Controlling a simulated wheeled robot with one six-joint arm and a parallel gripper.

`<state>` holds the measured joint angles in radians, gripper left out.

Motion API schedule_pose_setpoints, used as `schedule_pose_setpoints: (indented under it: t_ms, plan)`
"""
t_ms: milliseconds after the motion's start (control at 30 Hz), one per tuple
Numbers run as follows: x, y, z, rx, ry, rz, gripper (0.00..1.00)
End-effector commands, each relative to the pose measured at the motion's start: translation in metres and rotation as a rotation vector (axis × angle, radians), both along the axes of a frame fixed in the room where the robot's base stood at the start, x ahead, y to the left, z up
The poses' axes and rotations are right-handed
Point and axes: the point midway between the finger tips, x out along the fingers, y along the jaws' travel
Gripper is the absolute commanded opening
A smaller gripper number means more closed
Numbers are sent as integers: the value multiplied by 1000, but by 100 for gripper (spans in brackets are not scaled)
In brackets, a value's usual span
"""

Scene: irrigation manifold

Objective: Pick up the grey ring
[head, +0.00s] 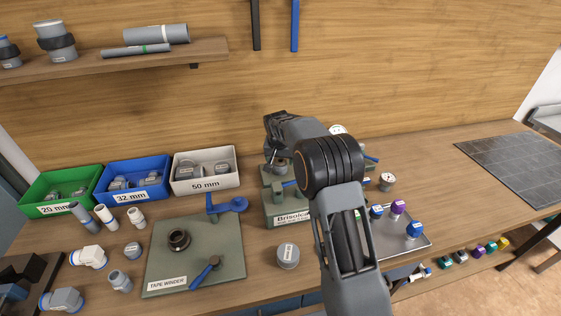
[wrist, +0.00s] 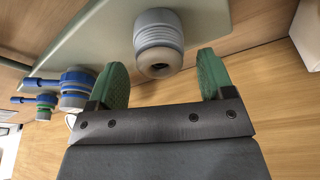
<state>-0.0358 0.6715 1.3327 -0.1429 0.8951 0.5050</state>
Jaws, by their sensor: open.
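A grey ridged ring (wrist: 158,36) sits around a grey fitting with a dark round hole, on a pale grey-green plate (wrist: 85,40) in the wrist view. My gripper (wrist: 162,62) is open, with one green finger to each side of the fitting's near end. I see no contact between the fingers and the ring. In the head view my gripper (head: 276,150) is over the left part of the grey-green manifold stand (head: 284,212). My arm hides much of that stand, and the ring is hard to make out there.
Green (head: 60,190), blue (head: 140,178) and white (head: 205,171) bins stand at the back left. A tape winder board (head: 215,250) lies in front of them. A loose grey cap (head: 288,256) is near the front edge. Blue-handled valves (wrist: 76,88) show left in the wrist view.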

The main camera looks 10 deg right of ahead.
Motion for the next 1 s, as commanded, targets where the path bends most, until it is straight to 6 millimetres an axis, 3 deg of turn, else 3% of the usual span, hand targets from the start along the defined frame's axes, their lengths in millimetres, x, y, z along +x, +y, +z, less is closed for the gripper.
schedule_pose_setpoints:
  t_ms: [167, 733, 1000]
  plan:
    - [0, 0, 0, 0, 0, 0, 75]
    - [0, 0, 0, 0, 0, 1, 22]
    - [0, 0, 2, 0, -1, 0, 22]
